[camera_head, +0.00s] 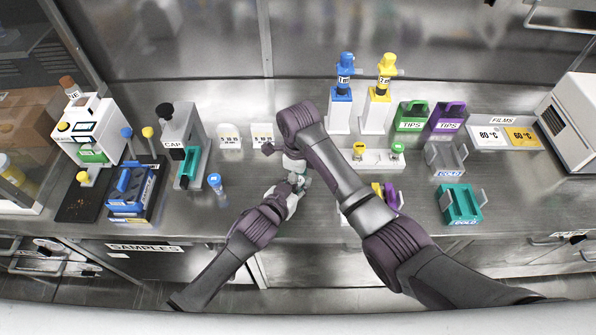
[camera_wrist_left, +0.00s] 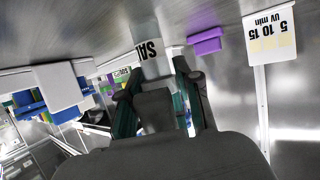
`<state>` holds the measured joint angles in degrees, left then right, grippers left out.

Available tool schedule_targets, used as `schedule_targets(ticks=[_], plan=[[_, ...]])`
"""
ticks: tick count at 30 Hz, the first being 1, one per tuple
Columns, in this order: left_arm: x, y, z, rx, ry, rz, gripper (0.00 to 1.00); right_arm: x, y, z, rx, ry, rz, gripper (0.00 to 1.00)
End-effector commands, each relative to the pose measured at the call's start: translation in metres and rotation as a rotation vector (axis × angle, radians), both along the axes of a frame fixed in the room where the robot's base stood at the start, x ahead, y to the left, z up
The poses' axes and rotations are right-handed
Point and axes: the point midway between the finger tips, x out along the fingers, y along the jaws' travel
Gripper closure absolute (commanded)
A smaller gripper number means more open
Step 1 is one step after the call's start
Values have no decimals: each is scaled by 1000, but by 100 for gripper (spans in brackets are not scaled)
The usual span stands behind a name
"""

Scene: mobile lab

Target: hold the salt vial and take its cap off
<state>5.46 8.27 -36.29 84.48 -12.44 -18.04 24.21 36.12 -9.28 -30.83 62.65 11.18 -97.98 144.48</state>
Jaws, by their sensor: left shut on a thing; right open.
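The salt vial (camera_wrist_left: 152,52) is pale with a white label showing the letters "SAL", upside down in the left wrist view. My left gripper (camera_wrist_left: 155,88) is shut on it, with a dark green finger on each side. In the head view my left gripper (camera_head: 296,183) is low over the front middle of the bench. My right gripper (camera_head: 281,151) is open just above and beside it, mostly hidden under its own wrist. The vial's cap cannot be made out, and I cannot tell whether the right fingers touch it.
A CAP device (camera_head: 180,140) and a small blue-capped tube (camera_head: 217,188) stand to the left. A white holder (camera_head: 375,160) with yellow and green knobs, tip boxes (camera_head: 411,117) and a teal cold rack (camera_head: 460,203) are to the right.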

Motion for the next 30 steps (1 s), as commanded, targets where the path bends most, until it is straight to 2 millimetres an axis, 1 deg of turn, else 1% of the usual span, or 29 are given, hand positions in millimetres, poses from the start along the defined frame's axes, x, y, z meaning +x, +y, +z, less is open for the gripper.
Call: schedule_targets(ticks=[6, 14, 15, 16, 17, 18, 22, 30], plan=[[0, 0, -1, 1, 2, 0, 100, 0, 0, -1, 0, 0, 0, 44], [0, 0, -1, 1, 2, 0, 100, 0, 0, 0, 0, 0, 1, 87], [0, 0, -1, 1, 2, 0, 100, 0, 0, 0, 0, 0, 1, 94], [0, 0, -1, 1, 2, 0, 100, 0, 0, 0, 0, 0, 1, 99], [0, 0, -1, 1, 2, 0, 100, 0, 0, 0, 0, 0, 1, 100], [0, 0, -1, 1, 2, 0, 100, 0, 0, 0, 0, 0, 1, 61], [-1, 0, -1, 1, 2, 0, 100, 0, 0, 0, 0, 0, 1, 40], [-1, 0, -1, 1, 2, 0, 100, 0, 0, 0, 0, 0, 1, 39]])
